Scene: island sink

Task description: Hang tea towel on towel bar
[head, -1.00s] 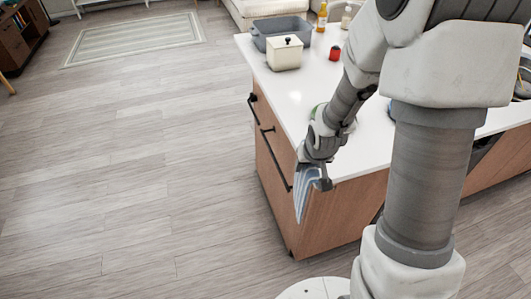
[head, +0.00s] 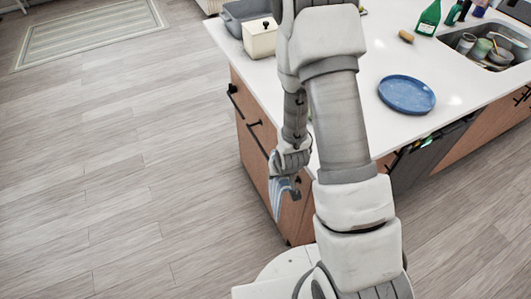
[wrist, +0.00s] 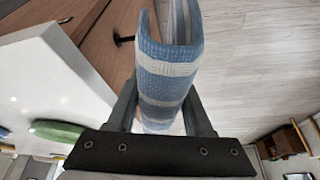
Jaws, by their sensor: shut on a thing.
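The tea towel (wrist: 166,72), striped blue and pale grey, is pinched in my gripper (wrist: 160,108) and droops in a curved fold in the wrist view. In the head view the towel (head: 276,198) hangs below my gripper (head: 287,180), beside the near corner of the wooden island. A black bar (head: 257,140) is fixed to the island's left face, beyond and left of the gripper; its near end is hidden behind the arm or towel. In the wrist view a small black fitting (wrist: 122,40) sticks out of the wood, just left of the towel and apparently apart from it.
The white countertop (head: 350,105) carries a blue plate (head: 406,94), a green bottle (head: 429,18), a white canister (head: 260,38) and a grey tub (head: 232,18). A sink (head: 490,45) with dishes is at right. The floor left of the island is clear.

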